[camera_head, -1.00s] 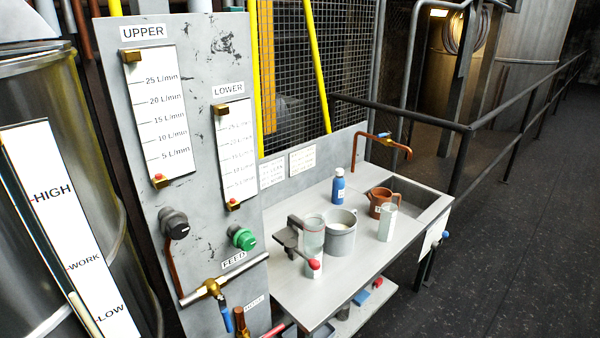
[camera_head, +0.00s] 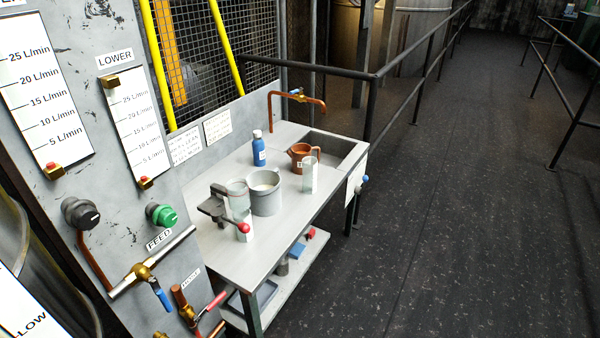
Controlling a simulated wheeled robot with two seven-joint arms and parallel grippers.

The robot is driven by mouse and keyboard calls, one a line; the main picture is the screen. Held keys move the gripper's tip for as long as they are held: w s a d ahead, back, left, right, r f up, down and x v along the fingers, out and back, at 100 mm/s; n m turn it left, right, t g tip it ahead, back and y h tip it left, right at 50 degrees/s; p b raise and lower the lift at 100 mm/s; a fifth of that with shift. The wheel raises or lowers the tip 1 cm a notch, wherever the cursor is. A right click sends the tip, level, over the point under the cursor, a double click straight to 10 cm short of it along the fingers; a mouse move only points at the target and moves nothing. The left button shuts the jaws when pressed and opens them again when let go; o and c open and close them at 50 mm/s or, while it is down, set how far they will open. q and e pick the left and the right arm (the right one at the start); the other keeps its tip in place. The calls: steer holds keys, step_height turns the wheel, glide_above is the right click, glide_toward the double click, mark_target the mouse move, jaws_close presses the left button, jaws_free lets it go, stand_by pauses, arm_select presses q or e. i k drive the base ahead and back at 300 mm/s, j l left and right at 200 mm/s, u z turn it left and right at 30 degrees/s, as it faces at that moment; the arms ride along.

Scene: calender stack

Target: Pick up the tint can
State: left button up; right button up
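A small copper-brown can (camera_head: 298,151) with a side handle and a pale label stands at the back right of the grey bench (camera_head: 222,262), near the sink. Its label is too small to read fully, so I cannot be sure it is the tint can. Neither of my grippers shows.
A clear vessel in a stand with a red knob (camera_head: 243,228) is at the bench's left. A copper tap (camera_head: 310,99) arches over the sink (camera_head: 325,148). A panel with gauges and valves (camera_head: 125,190) blocks the left. Dark floor (camera_head: 450,220) is open on the right.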

mark_target(299, 151)
steer(key=i+l+u, duration=0.15)
steer(key=u, duration=0.25)
steer(key=i+l+u, duration=0.15)
steer(key=u, duration=0.2)
steer(key=i+l+u, duration=0.1)
steer(key=l+u, duration=0.15)
steer(key=u, duration=0.15)
steer(key=i+l+u, duration=0.1)
steer(key=l+u, duration=0.25)
steer(key=j, duration=0.1)
